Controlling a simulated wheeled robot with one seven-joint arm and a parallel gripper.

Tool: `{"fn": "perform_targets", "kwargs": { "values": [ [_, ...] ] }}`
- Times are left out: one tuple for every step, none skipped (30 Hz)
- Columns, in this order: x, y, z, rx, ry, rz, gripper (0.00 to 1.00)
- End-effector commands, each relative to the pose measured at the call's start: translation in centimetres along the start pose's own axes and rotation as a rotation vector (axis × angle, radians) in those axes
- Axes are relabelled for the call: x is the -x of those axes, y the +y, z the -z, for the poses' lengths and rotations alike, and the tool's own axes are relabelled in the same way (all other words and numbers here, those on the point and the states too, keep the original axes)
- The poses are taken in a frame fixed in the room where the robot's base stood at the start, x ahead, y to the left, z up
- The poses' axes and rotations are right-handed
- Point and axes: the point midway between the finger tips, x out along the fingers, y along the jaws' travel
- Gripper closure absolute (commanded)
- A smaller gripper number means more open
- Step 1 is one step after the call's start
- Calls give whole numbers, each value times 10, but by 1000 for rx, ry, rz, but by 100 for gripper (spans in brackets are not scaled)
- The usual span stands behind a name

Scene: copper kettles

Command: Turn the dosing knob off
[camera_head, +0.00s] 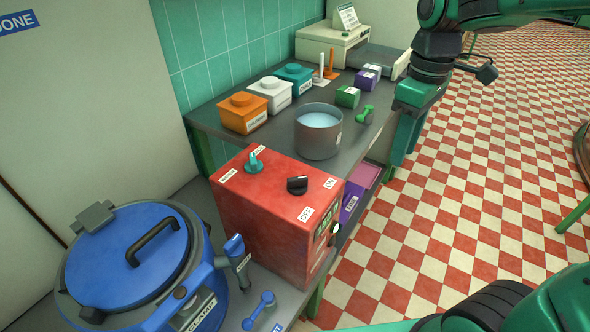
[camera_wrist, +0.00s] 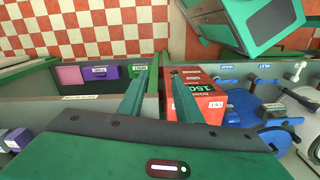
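The red dosing box (camera_head: 262,225) stands on the bench at the lower centre of the head view. Its black knob (camera_head: 297,185) is on top, with an OFF label (camera_head: 306,213) on the near side and an ON label (camera_head: 329,183) to the right. I cannot tell its exact setting. A teal knob (camera_head: 254,162) sits further back on the top. The box also shows in the wrist view (camera_wrist: 205,100), partly hidden by a finger. My gripper (camera_head: 402,150) hangs right of the bench, away from the box. Its fingers (camera_wrist: 160,80) are apart with nothing between them.
A grey pot of liquid (camera_head: 318,135) stands behind the red box. A blue lidded kettle (camera_head: 140,262) stands at its left. Orange (camera_head: 243,115), white (camera_head: 270,95) and teal (camera_head: 294,78) containers line the wall. The checkered floor (camera_head: 420,250) at right is largely clear.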

Motion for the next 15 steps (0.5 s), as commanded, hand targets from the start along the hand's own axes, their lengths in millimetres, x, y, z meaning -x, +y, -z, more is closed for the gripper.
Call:
{"fn": "perform_targets", "kwargs": {
  "values": [
    [4,-13,28,129,-2,0,69],
    [6,-21,42,207,-2,0,69],
    [8,-32,61,310,-2,-1,69],
    [10,-41,74,382,-1,-1,69],
    [12,-50,87,452,-2,-1,69],
    [14,-62,102,541,-3,-1,69],
    [15,-72,112,603,-2,-1,69],
    [16,-81,122,661,-3,-1,69],
    [17,-92,132,731,-2,-1,69],
    [18,-100,140,777,-2,-1,69],
    [18,-107,146,818,-2,-1,69],
    [20,-115,153,864,-2,-1,69],
    [20,-120,157,893,-2,-1,69],
    [20,-124,160,917,-2,-1,69],
    [20,-129,163,942,-2,-1,69]
  ]
}}
